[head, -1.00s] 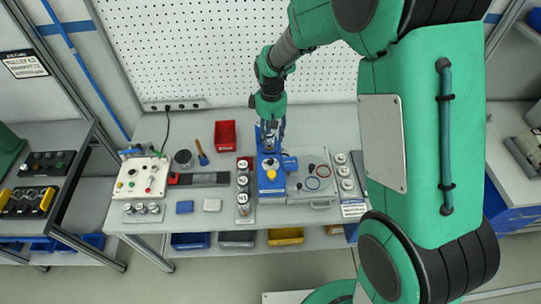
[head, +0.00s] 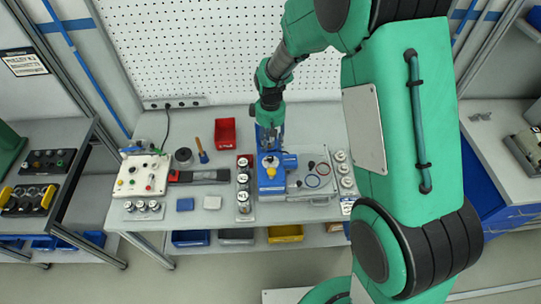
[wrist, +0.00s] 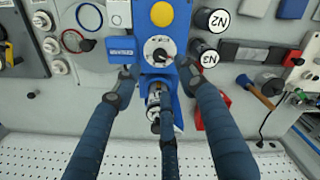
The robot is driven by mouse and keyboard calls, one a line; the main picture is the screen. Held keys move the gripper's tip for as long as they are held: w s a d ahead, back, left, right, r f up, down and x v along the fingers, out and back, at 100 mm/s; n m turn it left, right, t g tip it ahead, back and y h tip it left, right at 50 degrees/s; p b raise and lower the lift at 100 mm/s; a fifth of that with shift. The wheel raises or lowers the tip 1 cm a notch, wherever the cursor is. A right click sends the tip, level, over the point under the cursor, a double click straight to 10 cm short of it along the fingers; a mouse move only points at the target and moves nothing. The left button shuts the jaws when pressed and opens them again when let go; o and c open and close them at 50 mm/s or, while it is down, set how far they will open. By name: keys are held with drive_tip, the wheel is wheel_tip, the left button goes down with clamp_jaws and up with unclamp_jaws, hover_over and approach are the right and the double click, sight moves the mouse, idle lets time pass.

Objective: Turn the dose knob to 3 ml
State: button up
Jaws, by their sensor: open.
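The blue dosing device (head: 270,184) stands on the bench, with a yellow round button (wrist: 162,14) on its top. The dose knob (wrist: 159,54) is dark with a light pointer on a white dial face, beside the yellow button in the wrist view. The dial's marks are too small to read.
Labelled black cylinders (wrist: 211,20) stand close beside the device. A grey plate with red and blue rings (head: 312,181) lies on its other side. A red bin (head: 225,132) is behind to the left. A control box (head: 142,174) stands farther left.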

sight(271, 158)
wheel_tip(271, 158, down, 9)
drive_tip(key=shift+f+p, duration=0.2)
drive_tip(key=shift+p, duration=0.15)
idle(0.3)
clamp_jaws()
